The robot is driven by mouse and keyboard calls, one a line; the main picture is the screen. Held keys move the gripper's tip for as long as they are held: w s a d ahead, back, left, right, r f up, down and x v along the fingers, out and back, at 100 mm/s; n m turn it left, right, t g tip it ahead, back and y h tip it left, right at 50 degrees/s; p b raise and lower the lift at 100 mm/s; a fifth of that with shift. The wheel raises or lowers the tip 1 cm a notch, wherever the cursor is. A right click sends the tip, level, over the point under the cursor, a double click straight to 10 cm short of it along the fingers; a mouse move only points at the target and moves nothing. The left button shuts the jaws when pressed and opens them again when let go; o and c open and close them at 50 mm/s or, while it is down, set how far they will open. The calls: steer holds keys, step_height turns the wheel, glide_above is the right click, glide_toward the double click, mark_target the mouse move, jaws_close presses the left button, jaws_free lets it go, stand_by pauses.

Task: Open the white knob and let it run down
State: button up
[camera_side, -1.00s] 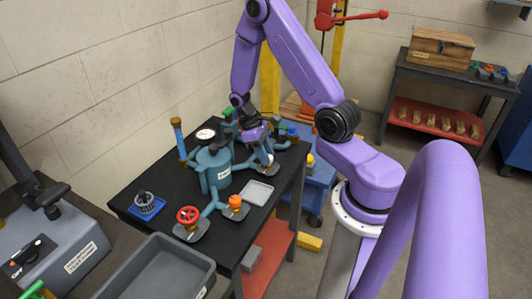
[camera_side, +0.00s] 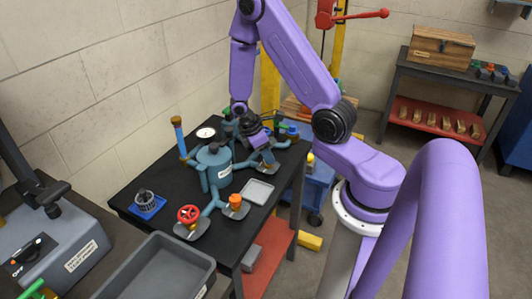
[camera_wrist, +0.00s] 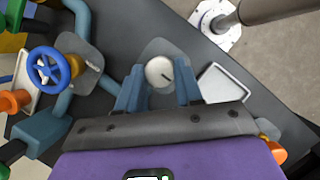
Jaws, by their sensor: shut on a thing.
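The white knob (camera_wrist: 159,71) is a round cap with a dark line across its face, over a grey plate (camera_wrist: 160,50) in the wrist view. My gripper (camera_wrist: 158,84) has one blue-grey finger on each side of it and is shut on it. In the side view my gripper (camera_side: 267,160) reaches down at the right of the teal tank (camera_side: 212,168), and the knob is mostly hidden by the fingers. Whether anything is flowing cannot be seen.
A red handwheel (camera_side: 188,215) and an orange knob (camera_side: 235,202) stand on pipes at the front. A blue handwheel (camera_wrist: 50,67) is left of my gripper in the wrist view. A small pale tray (camera_side: 257,192) lies close by on the black table.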

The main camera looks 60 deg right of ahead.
stand_by(0.4)
steer(key=o, duration=1)
steer(key=v, duration=1.7)
steer(key=shift+a+r, duration=0.1)
steer(key=shift+r, duration=0.15)
steer(key=s+a+r+n+t+y, duration=0.2)
steer(key=s+a+n+t, duration=0.1)
steer(key=s+a, duration=1.05)
steer(key=shift+n+y, duration=0.3)
steer(key=shift+y, duration=0.5)
steer(key=s, duration=0.2)
steer(key=s+a, duration=0.1)
steer(key=s, duration=0.2)
steer(key=s+a, duration=0.1)
steer(key=s, duration=0.2)
steer(key=shift+a+r, duration=0.2)
